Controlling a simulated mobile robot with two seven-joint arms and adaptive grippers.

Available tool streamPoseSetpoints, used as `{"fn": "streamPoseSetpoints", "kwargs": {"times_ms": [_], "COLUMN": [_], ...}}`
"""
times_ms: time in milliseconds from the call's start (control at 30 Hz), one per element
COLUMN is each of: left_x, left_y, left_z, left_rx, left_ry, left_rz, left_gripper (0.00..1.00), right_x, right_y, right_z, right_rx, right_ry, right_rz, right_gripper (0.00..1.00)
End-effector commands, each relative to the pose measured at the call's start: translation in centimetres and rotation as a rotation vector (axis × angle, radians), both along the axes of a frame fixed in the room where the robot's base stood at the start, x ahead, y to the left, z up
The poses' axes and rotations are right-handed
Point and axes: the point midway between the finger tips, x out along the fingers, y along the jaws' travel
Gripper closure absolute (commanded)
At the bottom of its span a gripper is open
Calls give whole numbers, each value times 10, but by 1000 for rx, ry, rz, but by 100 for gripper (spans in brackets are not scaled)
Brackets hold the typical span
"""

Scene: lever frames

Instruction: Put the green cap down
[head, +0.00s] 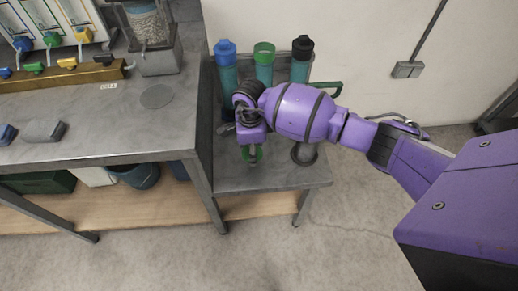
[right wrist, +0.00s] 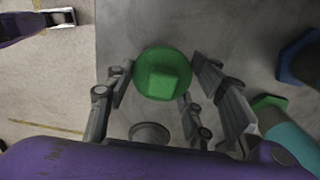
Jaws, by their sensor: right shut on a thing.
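My right gripper (right wrist: 163,82) is shut on the green cap (right wrist: 163,74), which sits between its fingers above the grey low table. In the head view the green cap (head: 253,157) shows only partly, below the purple wrist. I cannot tell whether it touches the table top. A teal bottle with a green rim (head: 264,62) stands at the back of the low table, between a blue-topped bottle (head: 226,65) and a black-topped bottle (head: 301,60). A purple part with a metal end (right wrist: 60,17), perhaps my left gripper, shows at the wrist view's top left; its jaws are unclear.
A grey ring (head: 303,154) lies on the low table (head: 260,180), right of the cap; it also shows in the wrist view (right wrist: 150,133). The higher workbench (head: 120,125) borders the low table on the left. The low table's front strip is clear.

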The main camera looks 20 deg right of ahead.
Motion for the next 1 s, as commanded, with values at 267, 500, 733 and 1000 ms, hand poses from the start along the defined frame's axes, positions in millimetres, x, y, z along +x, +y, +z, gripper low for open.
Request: {"fn": "streamPoseSetpoints", "kwargs": {"times_ms": [267, 500, 733, 1000], "left_x": [-2, 1, 0, 1], "left_y": [1, 1, 1, 1], "left_z": [-4, -2, -5, -4], "left_rx": [1, 2, 3, 2], "left_ry": [5, -1, 2, 0], "left_rz": [-1, -2, -3, -3], "left_gripper": [60, 60, 60, 60], "right_x": [8, 9, 8, 9], "right_y": [0, 0, 0, 0], "right_z": [-30, -36, -41, -40], "right_rx": [2, 1, 0, 1], "right_ry": [-2, -4, -2, -3], "right_rz": [-1, 1, 1, 1], "right_gripper": [75, 75, 75, 32]}}
